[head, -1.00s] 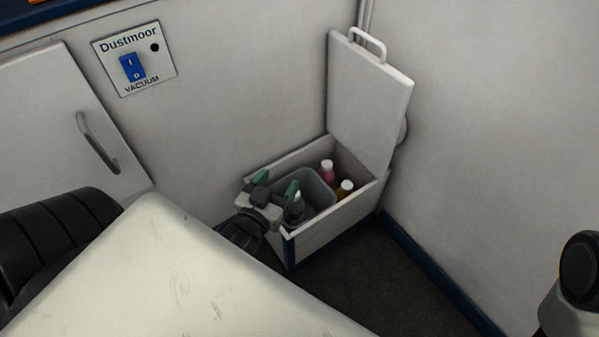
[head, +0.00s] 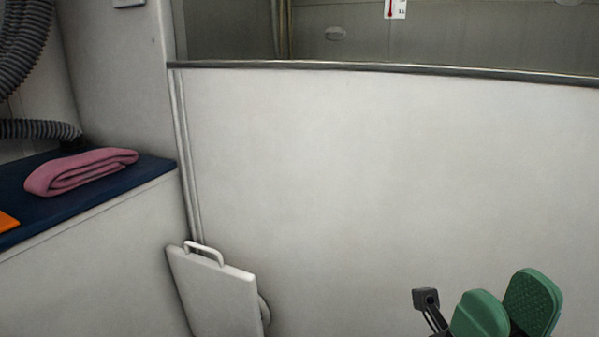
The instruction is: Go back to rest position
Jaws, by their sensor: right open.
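My right gripper (head: 508,305) shows at the lower right corner. Its two green finger pads stand apart, with nothing seen between them. Its lower part is cut off by the bottom edge of the picture. It is in front of the plain pale wall. My left gripper is not in view.
The raised white bin lid (head: 215,293) with a handle stands against the wall at the lower left; the bin itself is out of view. A folded pink towel (head: 80,172) lies on a dark blue counter (head: 130,190) at the left. A metal-edged opening or window (head: 400,68) runs above the wall.

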